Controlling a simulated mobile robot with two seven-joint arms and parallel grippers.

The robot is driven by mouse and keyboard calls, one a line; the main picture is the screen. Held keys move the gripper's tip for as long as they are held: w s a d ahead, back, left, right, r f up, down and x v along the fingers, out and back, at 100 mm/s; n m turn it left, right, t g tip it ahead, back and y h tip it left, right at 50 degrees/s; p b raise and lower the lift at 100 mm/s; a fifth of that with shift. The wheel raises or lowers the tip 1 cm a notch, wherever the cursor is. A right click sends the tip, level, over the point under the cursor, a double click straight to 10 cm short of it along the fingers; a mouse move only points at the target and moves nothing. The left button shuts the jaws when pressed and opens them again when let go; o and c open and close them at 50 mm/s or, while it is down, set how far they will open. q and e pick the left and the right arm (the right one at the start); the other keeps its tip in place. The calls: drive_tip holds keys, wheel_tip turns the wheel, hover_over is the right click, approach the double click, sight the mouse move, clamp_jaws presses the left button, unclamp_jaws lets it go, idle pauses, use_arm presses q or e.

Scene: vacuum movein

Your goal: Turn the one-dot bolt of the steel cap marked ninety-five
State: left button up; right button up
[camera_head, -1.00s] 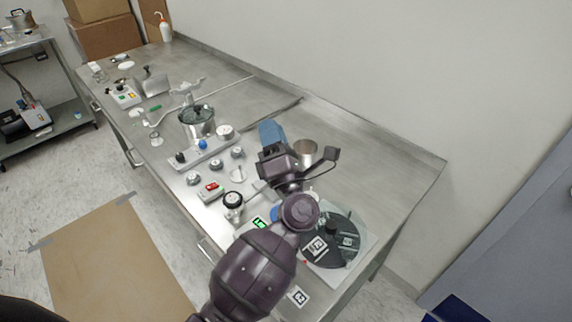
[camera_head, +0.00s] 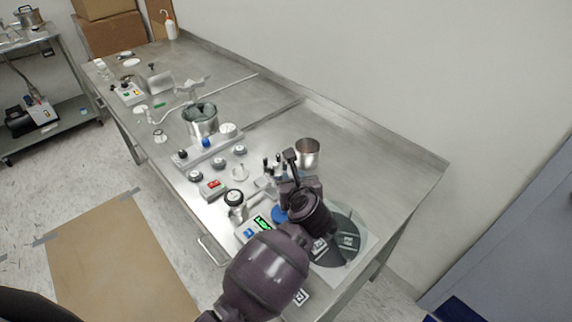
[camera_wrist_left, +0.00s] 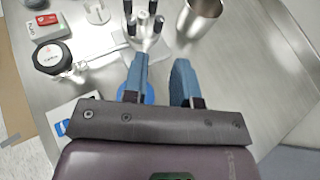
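Several small round steel caps with knobs, one of them here (camera_head: 239,150), stand in a row on the steel bench. I cannot read a ninety-five mark or make out a one-dot bolt on any of them. My left gripper (camera_wrist_left: 160,58) is open and empty in the left wrist view, its two blue fingers apart. It is above the bench, with a blue disc (camera_wrist_left: 150,93) partly showing between and below the fingers. My right gripper is not in view.
A rack of dark-handled tools (camera_wrist_left: 145,22) and a steel cup (camera_wrist_left: 200,15) stand just beyond the fingers. A black-topped jar (camera_head: 235,198), a red-and-grey box (camera_head: 212,188) and a dark disc (camera_head: 348,238) are close by. The bench's right back is clear.

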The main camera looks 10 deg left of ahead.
sight(285, 163)
use_arm(q)
drive_tip(key=p+x, duration=0.1)
drive_tip(key=x, duration=0.9)
drive_tip(key=shift+w+a+r, duration=0.1)
drive_tip(key=shift+w, duration=0.05)
drive_tip(key=shift+c, duration=0.4)
clamp_jaws()
